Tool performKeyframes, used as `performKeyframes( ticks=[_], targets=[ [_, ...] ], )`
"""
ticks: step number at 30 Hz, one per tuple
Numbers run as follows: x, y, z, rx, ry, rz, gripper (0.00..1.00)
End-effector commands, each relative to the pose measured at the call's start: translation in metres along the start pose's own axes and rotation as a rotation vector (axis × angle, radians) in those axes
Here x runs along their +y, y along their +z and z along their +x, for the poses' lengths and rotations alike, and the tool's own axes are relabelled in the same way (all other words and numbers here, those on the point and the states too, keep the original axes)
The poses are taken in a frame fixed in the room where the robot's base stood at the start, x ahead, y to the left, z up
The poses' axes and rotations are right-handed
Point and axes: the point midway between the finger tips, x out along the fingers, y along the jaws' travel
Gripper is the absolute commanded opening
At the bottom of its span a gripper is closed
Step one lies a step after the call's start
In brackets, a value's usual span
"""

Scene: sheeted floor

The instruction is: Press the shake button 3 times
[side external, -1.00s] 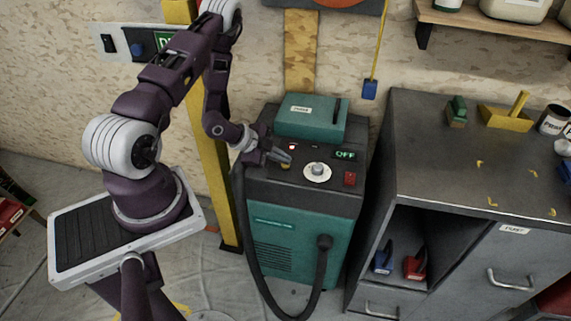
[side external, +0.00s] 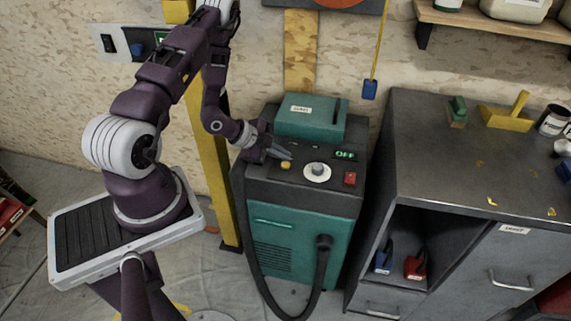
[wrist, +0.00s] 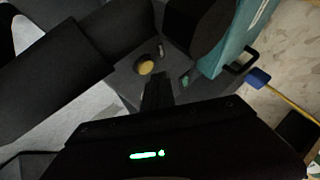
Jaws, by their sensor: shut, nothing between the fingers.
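A machine with a dark control top (side external: 315,195) and teal body stands against the wall. A round yellow button (side external: 286,165) sits at the left of its top; it also shows in the wrist view (wrist: 145,67). I cannot read a label saying which button is the shake button. My gripper (side external: 288,156) is shut and empty, its fingertips just above and behind the yellow button, seemingly apart from it. In the wrist view, my dark fingers (wrist: 158,88) point right beside the button. A white dial (side external: 317,171), a red switch (side external: 350,178) and a green "OFF" display (side external: 345,154) are to its right.
A teal box (side external: 310,117) rises at the back of the machine top. A dark hose (side external: 325,265) hangs in front. A grey cabinet (side external: 450,140) stands close on the right, and a yellow post (side external: 215,170) on the left.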

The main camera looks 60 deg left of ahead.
Motion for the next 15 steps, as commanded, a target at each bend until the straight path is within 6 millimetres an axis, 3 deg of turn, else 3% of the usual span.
performKeyframes(
  ticks=[15],
  targets=[
    [-0.023, -0.022, -0.03, 0.0, -0.002, 0.001, 0.0]
  ],
)
